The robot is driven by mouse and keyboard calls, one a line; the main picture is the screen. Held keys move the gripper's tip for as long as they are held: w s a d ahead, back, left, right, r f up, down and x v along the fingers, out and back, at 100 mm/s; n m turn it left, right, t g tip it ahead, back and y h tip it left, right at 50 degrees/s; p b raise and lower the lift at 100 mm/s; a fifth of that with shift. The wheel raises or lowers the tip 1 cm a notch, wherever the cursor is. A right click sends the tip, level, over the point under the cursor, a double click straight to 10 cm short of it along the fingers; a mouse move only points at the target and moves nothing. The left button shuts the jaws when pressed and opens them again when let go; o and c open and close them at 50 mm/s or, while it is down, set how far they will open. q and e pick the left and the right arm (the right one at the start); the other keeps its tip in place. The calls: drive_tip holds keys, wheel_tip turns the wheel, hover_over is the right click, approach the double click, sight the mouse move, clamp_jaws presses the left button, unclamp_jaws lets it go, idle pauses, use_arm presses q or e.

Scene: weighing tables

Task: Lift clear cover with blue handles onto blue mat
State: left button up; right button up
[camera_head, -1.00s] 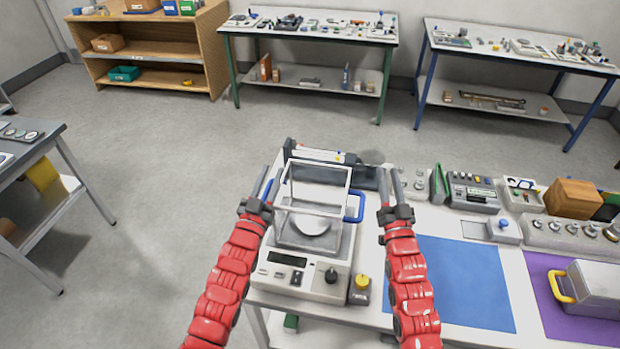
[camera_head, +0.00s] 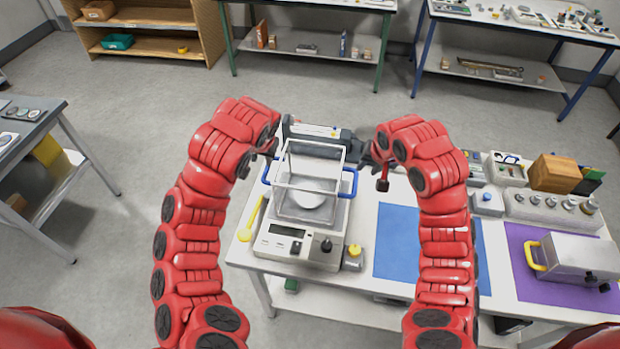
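The clear cover (camera_head: 283,184) with blue handles sits over the round pan of a white scale (camera_head: 290,243) on the white table. Its left handle (camera_head: 266,172) and right handle (camera_head: 353,184) both show. My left gripper (camera_head: 270,148) is beside the cover's upper left, close to the left handle. My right gripper (camera_head: 378,165) is to the right of the cover, apart from the right handle. Both grippers are dark, small and partly hidden by my red arms, so their finger opening is unclear. The blue mat (camera_head: 400,245) lies flat right of the scale, partly behind my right arm.
A yellow spoon (camera_head: 252,219) lies left of the scale, and a yellow-knobbed block (camera_head: 352,258) stands at its right front corner. A dark device (camera_head: 325,132) is behind the cover. A purple mat (camera_head: 540,291) bears a grey box (camera_head: 580,258). The blue mat's visible surface is clear.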

sight(265, 174)
use_arm(q)
drive_tip(key=shift+w+f, duration=0.1)
use_arm(e)
drive_tip(key=shift+f, duration=0.1)
